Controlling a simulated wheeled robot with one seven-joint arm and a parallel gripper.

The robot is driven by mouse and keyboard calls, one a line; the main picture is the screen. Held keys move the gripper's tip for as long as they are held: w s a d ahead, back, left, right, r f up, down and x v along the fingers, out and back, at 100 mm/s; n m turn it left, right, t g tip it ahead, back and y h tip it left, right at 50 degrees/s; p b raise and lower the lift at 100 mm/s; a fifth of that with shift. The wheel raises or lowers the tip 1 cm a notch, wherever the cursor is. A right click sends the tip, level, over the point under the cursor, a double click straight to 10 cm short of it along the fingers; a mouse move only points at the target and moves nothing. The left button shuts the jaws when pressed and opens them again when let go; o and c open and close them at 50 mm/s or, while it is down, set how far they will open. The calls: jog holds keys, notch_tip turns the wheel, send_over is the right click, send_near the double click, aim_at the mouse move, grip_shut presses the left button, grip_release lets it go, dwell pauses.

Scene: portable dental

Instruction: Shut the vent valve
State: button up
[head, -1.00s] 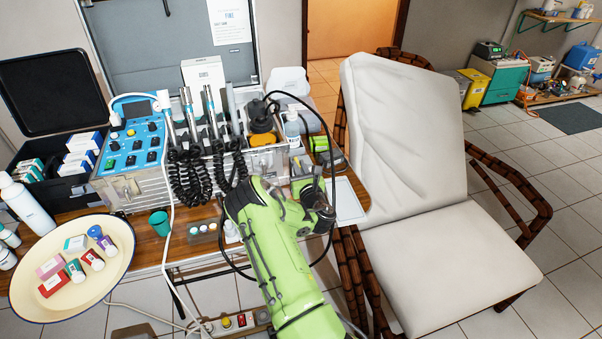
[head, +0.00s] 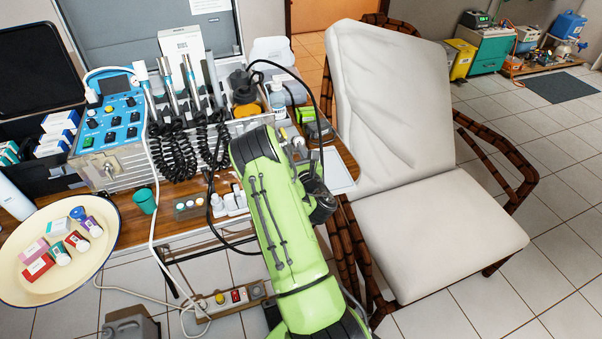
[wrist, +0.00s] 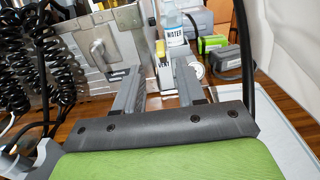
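The vent valve shows in the wrist view as a yellow lever (wrist: 162,50) above a pale body with a "VENT" label (wrist: 164,70). It stands ahead, between the lines of my two fingers. A small yellow piece of it (head: 283,133) seems to show in the head view beside my arm. My gripper (wrist: 159,72) is open, with one grey finger left of the valve and one right of it. I see no contact, and cannot tell how far the tips reach past the valve.
A metal case wall with a latch (wrist: 98,50) stands close on the left. A water bottle (wrist: 173,25) is behind the valve, a round gauge (wrist: 197,70) to its right. A black hose (wrist: 243,60) hangs at the right. The reclining chair (head: 400,130) is beside the table.

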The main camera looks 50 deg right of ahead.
jog(key=b+v, duration=0.2)
jog(key=v, duration=0.7)
jog(key=shift+w, duration=0.1)
